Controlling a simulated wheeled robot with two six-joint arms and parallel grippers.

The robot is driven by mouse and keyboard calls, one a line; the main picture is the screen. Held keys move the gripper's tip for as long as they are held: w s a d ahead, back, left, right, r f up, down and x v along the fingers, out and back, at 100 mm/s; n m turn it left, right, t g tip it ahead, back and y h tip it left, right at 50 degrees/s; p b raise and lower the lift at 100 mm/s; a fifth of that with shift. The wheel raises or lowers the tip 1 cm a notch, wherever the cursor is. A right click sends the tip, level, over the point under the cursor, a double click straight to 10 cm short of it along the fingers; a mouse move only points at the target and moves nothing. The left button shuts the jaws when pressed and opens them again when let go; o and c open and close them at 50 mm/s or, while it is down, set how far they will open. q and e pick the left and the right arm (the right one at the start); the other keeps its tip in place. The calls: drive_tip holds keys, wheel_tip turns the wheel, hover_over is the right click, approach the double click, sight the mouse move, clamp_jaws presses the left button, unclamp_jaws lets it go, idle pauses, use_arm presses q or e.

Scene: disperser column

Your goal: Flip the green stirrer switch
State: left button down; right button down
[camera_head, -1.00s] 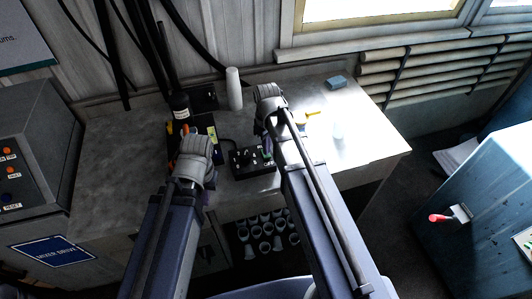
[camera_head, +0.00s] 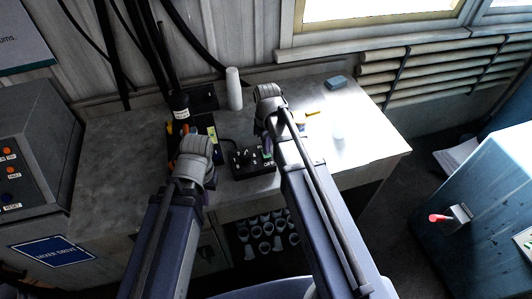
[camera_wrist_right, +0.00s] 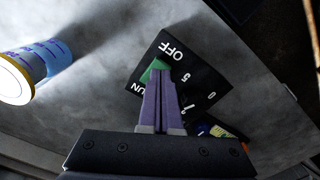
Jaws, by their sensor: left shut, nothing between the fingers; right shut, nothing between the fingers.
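The black control box (camera_head: 250,160) sits on the worktop between my two arms. In the right wrist view its face (camera_wrist_right: 200,84) shows the words OFF and UN, with part of a number scale. The green stirrer switch (camera_wrist_right: 155,68) is on that face, partly hidden behind my right fingers. My right gripper (camera_wrist_right: 157,76) is shut and empty; its purple fingertips overlap the green switch, and I cannot tell if they touch it. In the head view the right gripper (camera_head: 266,130) is largely hidden by its arm. My left gripper (camera_head: 176,162) is shut, left of the box, mostly hidden by its wrist.
A white cylinder (camera_head: 234,89) stands behind the box. A blue block (camera_head: 336,83) lies at the back right of the worktop (camera_head: 370,140). A blue-marked container (camera_wrist_right: 45,58) is beside the box in the wrist view. A grey cabinet (camera_head: 35,150) with buttons stands at left.

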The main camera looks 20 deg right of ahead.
sight(266, 157)
drive_tip(key=shift+f+b, duration=0.95)
idle(0.6)
drive_tip(key=shift+r, duration=0.2)
wheel_tip(266, 157, up, 7)
drive_tip(key=p, duration=0.7)
drive_tip(key=shift+f, duration=0.1)
drive_tip(key=shift+s+a+f, duration=0.1)
drive_tip(key=shift+s+a, duration=0.05)
drive_tip(key=s+a+f+m+h+b, duration=0.1)
drive_tip(key=s+a+f+m+b, duration=0.1)
drive_tip(key=s+a, duration=0.8)
drive_tip(key=s+b, duration=0.1)
drive_tip(key=s, duration=0.3)
drive_tip(key=shift+f+m, duration=0.3)
drive_tip(key=shift+f, duration=0.1)
drive_tip(key=shift+a, duration=0.1)
